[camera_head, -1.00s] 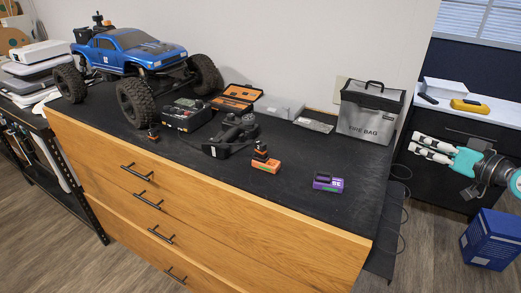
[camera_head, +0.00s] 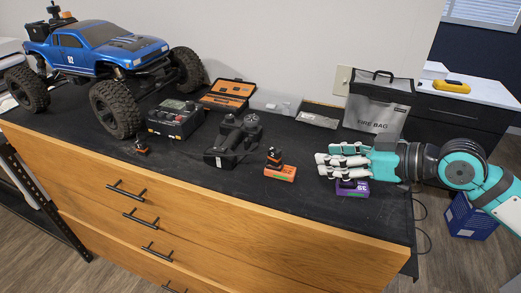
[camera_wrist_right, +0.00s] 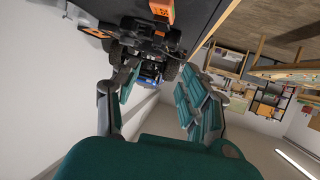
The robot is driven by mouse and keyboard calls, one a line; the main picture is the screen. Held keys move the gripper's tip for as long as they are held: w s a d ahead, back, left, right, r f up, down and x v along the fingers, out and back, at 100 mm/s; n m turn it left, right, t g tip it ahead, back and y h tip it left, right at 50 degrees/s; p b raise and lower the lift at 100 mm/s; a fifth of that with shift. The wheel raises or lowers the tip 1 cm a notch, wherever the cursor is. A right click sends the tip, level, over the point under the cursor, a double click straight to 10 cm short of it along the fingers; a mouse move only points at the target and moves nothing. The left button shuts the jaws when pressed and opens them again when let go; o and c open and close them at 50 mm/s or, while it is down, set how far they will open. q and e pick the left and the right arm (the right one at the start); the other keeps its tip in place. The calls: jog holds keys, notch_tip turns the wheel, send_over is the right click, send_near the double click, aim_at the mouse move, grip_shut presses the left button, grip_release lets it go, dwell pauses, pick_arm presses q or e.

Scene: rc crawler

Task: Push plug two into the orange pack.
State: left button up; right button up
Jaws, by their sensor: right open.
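The orange pack (camera_head: 284,174) lies near the front edge of the black mat. A small black-and-orange plug (camera_head: 273,156) stands on its upper side; I cannot tell how deep it sits. My left gripper is out of view.
The black controller (camera_head: 232,138) lies left of the orange pack. Behind stand a charger (camera_head: 175,118), an open orange-lined case (camera_head: 228,94) and a grey fire bag (camera_head: 377,108). A blue truck (camera_head: 103,55) stands at the left. The mat in front of the controller is clear.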

jog(key=p, duration=0.3)
send_near(278, 151)
jog(key=a, duration=0.2)
jog(key=x, duration=0.4)
jog(key=shift+d+f+p, duration=0.2)
jog(key=shift+f+p, duration=0.15)
jog(key=shift+p, duration=0.05)
jog(key=shift+w+a+f, duration=0.1)
jog(key=shift+w, duration=0.05)
jog(key=shift+w+a+p, duration=0.15)
jog(key=shift+a+p, duration=0.05)
jog(key=shift+p, duration=0.1)
jog(key=p+x, duration=0.2)
jog(key=x, duration=0.2)
jog(key=shift+w+f, duration=0.1)
jog(key=shift+w, duration=0.25)
jog(key=shift+w+a+f, duration=0.1)
jog(key=shift+a+f, duration=0.05)
jog(key=shift+c, duration=0.6)
grip_shut()
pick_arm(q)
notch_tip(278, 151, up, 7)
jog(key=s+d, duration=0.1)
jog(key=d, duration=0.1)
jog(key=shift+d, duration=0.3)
